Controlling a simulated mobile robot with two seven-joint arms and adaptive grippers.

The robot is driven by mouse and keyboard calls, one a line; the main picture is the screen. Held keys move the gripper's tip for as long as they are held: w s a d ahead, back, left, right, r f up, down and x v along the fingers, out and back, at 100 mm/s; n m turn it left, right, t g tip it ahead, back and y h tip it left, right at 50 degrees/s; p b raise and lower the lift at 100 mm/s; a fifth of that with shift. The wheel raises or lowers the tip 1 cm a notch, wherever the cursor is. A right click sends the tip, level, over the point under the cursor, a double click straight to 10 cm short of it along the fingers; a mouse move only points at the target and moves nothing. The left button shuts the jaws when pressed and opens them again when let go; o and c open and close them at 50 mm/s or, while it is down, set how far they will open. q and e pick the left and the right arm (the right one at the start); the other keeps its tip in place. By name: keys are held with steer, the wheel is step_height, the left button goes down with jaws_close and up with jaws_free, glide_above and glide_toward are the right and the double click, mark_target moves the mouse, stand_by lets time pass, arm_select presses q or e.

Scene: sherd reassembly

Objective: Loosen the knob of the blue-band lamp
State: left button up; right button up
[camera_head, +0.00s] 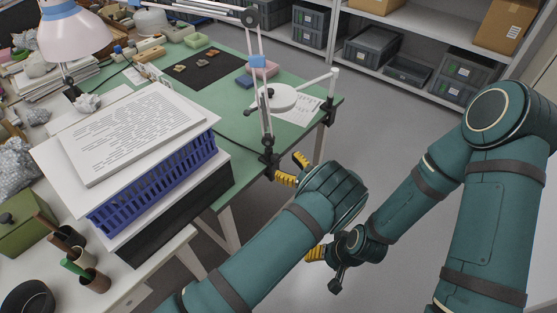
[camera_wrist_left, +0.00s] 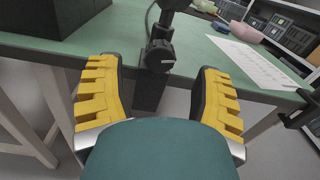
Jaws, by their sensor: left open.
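The blue-band lamp has a pale pink shade (camera_head: 75,34) at the upper left and a thin jointed arm with a blue band (camera_head: 257,61). Its post is clamped to the near edge of the green-topped table. The dark knob (camera_wrist_left: 160,57) with a pale mark shows in the left wrist view, low on the post. My left gripper (camera_head: 284,165) is open and empty at the table edge. In the wrist view its yellow fingers stand apart on either side of the knob, not touching it. My right gripper (camera_head: 325,254) is lower, off the table; its opening is largely hidden.
A second lamp with a round white head (camera_head: 283,97) is clamped at the table's right corner. A blue crate (camera_head: 160,180) with papers on top stands left of my left gripper. Shelves with grey bins (camera_head: 372,46) are behind; floor between is clear.

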arm_select(q)
steer(key=shift+v, duration=1.15)
steer(key=shift+o, duration=0.2)
